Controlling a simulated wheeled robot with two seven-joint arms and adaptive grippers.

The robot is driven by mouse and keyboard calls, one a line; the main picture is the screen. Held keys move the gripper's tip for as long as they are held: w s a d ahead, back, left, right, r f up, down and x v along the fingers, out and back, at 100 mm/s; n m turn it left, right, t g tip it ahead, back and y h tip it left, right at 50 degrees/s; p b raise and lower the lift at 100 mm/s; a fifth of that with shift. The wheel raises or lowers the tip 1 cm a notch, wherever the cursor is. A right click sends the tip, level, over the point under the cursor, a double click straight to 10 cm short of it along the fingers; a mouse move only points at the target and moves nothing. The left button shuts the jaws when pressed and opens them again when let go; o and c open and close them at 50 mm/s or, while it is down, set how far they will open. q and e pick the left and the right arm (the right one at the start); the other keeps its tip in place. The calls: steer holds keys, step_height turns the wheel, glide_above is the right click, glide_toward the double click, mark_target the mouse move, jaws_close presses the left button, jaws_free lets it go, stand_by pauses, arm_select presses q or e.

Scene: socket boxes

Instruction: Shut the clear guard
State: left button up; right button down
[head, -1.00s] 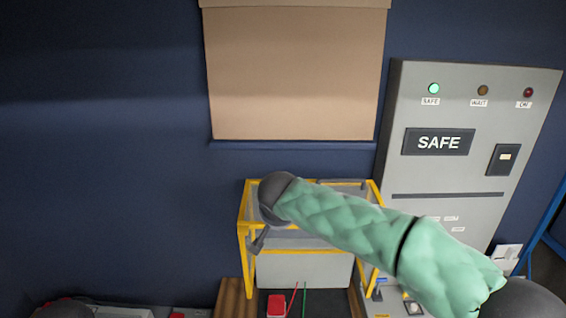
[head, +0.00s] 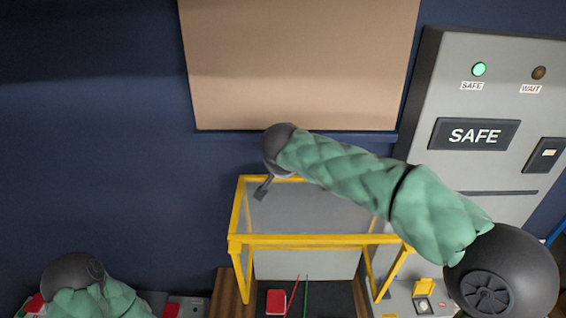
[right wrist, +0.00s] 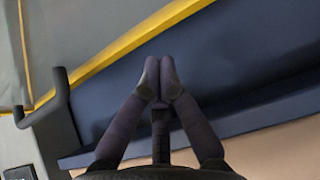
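The clear guard (head: 315,212) is a see-through panel box in a yellow frame, below the tan panel on the wall. Its top and front bar show in the head view; whether it is fully down I cannot tell. In the right wrist view its yellow edge (right wrist: 120,48) runs diagonally, with a dark bent handle (right wrist: 58,105) at left. My right gripper (head: 262,188) is at the guard's back left top corner, mostly hidden by its wrist. In the right wrist view its fingertips (right wrist: 160,82) are together with nothing between them; contact is unclear. My left gripper is out of view.
A red block (head: 276,302) and red and green wires lie below the guard. A grey cabinet (head: 500,95) with a SAFE display and lit green lamp stands at right. A yellow-covered switch (head: 424,290) sits at lower right. The tan panel (head: 300,65) hangs above the guard.

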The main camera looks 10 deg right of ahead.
steer(key=a+p+x, duration=0.1)
steer(key=x, duration=0.5)
steer(key=shift+w+d, duration=0.2)
steer(key=shift+d, duration=0.3)
steer(key=shift+s, duration=0.1)
